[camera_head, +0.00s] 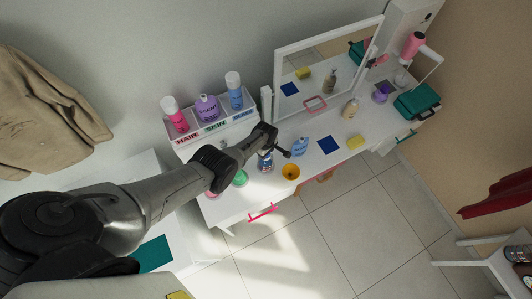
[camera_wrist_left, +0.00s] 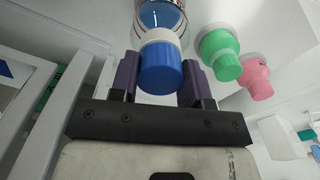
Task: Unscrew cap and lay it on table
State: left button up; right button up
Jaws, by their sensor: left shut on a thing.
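A clear bottle (camera_wrist_left: 160,14) with blue liquid has a white neck and a blue cap (camera_wrist_left: 160,69) in the left wrist view. The cap is in line with the neck; I cannot tell whether it is loose. My left gripper (camera_wrist_left: 160,84) has its purple fingers on either side of the cap and is shut on it. In the head view my left gripper (camera_head: 272,150) is above the bottle (camera_head: 265,164) at the table's front part, and hides the cap. The white table (camera_head: 245,205) has bare surface around it. My right gripper is not in view.
Green-capped (camera_head: 240,178) and pink-capped bottles stand close by on the left. A yellow cup (camera_head: 290,172) and blue bottle (camera_head: 300,147) stand to the right. A blue square (camera_head: 328,145) and yellow block (camera_head: 355,142) lie further right. A labelled rack (camera_head: 215,137) and mirror (camera_head: 327,65) stand behind.

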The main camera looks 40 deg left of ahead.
pick_arm(q)
jog(key=shift+n, duration=0.5)
jog(key=o, duration=1.1)
jog(key=shift+c, duration=0.2)
jog(key=shift+c, duration=0.5)
